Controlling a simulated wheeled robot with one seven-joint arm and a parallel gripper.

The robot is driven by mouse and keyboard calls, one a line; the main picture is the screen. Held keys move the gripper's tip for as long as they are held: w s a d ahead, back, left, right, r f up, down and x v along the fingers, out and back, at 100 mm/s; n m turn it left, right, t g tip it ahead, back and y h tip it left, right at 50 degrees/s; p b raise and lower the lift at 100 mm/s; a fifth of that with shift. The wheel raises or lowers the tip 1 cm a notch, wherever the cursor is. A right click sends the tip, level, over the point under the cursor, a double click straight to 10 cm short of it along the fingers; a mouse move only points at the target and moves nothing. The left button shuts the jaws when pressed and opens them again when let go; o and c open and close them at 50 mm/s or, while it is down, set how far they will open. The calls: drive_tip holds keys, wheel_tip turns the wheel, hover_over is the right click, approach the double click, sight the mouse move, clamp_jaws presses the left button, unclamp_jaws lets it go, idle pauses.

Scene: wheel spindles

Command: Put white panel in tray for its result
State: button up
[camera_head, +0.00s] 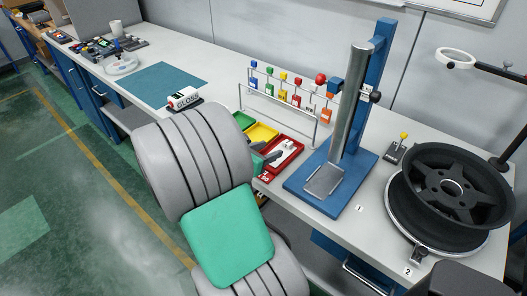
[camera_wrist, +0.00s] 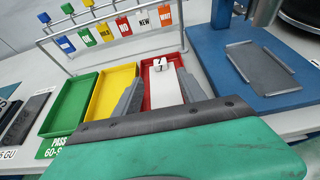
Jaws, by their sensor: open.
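The white panel (camera_wrist: 166,92) lies in the red tray (camera_wrist: 147,68), with a small white block with a dark mark at its far end. It also shows in the head view (camera_head: 288,151), partly hidden by my gripper. My gripper (camera_wrist: 160,77) is open, with one dark finger to each side of the panel in the wrist view. Its left finger is over the border of the yellow and red trays. I cannot tell whether the fingers touch the panel. The yellow tray (camera_wrist: 106,92) and green tray (camera_wrist: 66,106), labelled PASS, look empty.
A rack with coloured tags (camera_head: 283,98) stands behind the trays. A blue stand with a tall grey column (camera_head: 352,105) rises to their right. A black wheel (camera_head: 455,185) sits farther right. A GLOSS block (camera_head: 183,98) and a teal mat (camera_head: 160,84) lie left; the mat is clear.

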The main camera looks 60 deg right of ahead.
drive_tip(key=v, duration=0.3)
drive_tip(key=w+a+f+m+t+y, duration=0.15)
drive_tip(key=w+a+m+y, duration=0.3)
drive_tip(key=a, duration=0.45)
drive_tip(key=w+a+f+m+t+y, duration=0.1)
drive_tip(key=w+a+m+t+y, duration=0.2)
drive_tip(key=w+a+m, duration=0.45)
drive_tip(key=s+a+r+m+y, duration=0.1)
drive_tip(key=s+a+m+y, duration=0.1)
drive_tip(key=a, duration=0.8)
drive_tip(key=s+a+r+m+y, duration=0.2)
drive_tip(key=a+y, duration=0.1)
drive_tip(key=a, duration=0.8)
drive_tip(key=shift+a+r+t+y, duration=0.2)
drive_tip(key=shift+a+t+y, duration=0.15)
drive_tip(key=shift+t, duration=0.1)
